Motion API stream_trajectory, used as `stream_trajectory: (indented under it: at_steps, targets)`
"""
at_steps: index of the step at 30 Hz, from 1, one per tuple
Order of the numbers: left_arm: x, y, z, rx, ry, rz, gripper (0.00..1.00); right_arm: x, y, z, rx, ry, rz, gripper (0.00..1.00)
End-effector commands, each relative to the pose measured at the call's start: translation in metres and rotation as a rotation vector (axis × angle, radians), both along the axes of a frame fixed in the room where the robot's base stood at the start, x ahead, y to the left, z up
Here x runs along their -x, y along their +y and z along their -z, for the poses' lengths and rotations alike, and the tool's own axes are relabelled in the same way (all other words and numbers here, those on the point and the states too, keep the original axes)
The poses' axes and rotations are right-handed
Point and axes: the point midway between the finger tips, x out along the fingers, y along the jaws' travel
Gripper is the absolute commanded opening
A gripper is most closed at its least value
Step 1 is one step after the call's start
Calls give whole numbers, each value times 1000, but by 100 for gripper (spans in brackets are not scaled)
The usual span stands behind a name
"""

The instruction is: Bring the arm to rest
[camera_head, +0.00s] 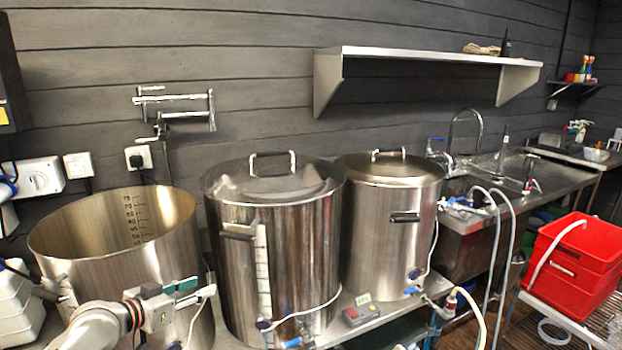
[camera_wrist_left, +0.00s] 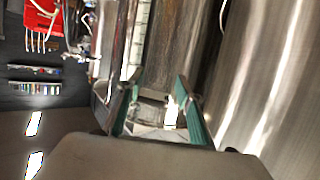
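My left arm comes in at the lower left of the head view. Its left gripper (camera_head: 195,290) is in front of the open steel pot (camera_head: 120,265). In the left wrist view the two teal-padded fingers of the left gripper (camera_wrist_left: 157,88) stand apart, with nothing held between them. Steel vessel walls show beyond and beside the fingers there. My right arm and gripper are in neither view.
Two lidded steel kettles, one in the middle (camera_head: 285,260) and one further right (camera_head: 385,230), stand beside the open pot. A wall shelf (camera_head: 430,54) hangs above. A sink bench (camera_head: 560,180) and a red bucket (camera_head: 572,262) are at the right.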

Motion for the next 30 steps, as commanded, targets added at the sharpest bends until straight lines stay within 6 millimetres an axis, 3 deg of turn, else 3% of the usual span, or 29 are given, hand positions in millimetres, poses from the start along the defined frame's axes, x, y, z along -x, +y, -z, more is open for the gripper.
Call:
stream_trajectory:
  at_steps: [1, 6, 9, 15, 18, 22, 25, 30]
  targets:
    - [19, -14, 34, 0, 21, -2, 36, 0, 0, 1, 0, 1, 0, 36]
    - [83, -44, 117, -29, 60, -25, 36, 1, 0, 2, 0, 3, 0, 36]
    - [126, -59, 157, -48, 82, -44, 36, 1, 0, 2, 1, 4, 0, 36]
    - [219, -79, 219, -95, 130, -93, 36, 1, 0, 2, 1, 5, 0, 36]
    - [265, -84, 239, -125, 153, -120, 36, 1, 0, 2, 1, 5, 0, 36]
    - [311, -86, 255, -165, 176, -148, 36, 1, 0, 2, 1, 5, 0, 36]
    - [333, -86, 261, -189, 189, -160, 36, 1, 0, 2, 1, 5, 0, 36]
    - [346, -86, 263, -203, 194, -167, 36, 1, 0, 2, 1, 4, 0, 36]
